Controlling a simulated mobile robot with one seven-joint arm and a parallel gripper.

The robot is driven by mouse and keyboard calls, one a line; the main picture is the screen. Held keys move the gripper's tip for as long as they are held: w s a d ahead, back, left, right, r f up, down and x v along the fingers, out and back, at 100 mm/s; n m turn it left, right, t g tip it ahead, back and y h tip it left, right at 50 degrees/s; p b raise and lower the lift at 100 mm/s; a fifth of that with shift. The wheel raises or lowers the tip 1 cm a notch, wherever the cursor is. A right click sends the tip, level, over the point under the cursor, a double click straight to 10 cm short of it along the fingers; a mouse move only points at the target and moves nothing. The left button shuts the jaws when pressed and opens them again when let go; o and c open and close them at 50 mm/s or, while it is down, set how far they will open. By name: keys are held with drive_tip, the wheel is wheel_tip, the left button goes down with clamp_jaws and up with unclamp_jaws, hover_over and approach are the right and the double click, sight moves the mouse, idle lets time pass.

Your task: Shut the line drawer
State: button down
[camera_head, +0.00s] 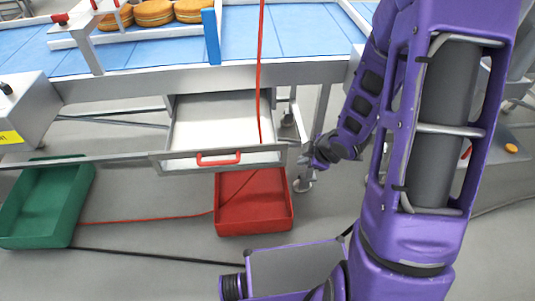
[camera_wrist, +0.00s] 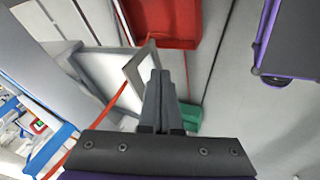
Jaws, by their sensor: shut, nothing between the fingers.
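The line drawer (camera_head: 215,122) is pulled out below the blue conveyor, and its pale inside shows empty. Its grey front has a red handle (camera_head: 218,159). In the wrist view the drawer front (camera_wrist: 137,68) is just behind and left of my fingertips. My gripper (camera_head: 306,160) is at the right end of the drawer front, away from the handle. In the wrist view my gripper (camera_wrist: 160,77) has its fingers together with nothing between them. I cannot tell whether the fingers touch the drawer front.
A red crate (camera_head: 253,222) stands on the floor below the drawer front, and a green crate (camera_head: 70,215) at the left. A red cord (camera_head: 261,70) hangs in front of the conveyor (camera_head: 255,30) and across the drawer. A conveyor leg (camera_head: 319,108) stands right of the drawer.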

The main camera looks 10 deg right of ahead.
drive_tip(key=s+a+n+y, duration=0.1)
drive_tip(key=a+n+y, duration=0.1)
drive_tip(key=a, duration=0.2)
drive_tip(key=b, duration=0.3)
approach(265, 163)
wheel_tip(265, 163, down, 4)
drive_tip(key=s+a, duration=0.2)
drive_tip(key=w, duration=0.3)
drive_tip(key=shift+w+d+r, duration=0.1)
drive_tip(key=shift+d, duration=0.1)
drive_tip(key=shift+w, duration=0.5)
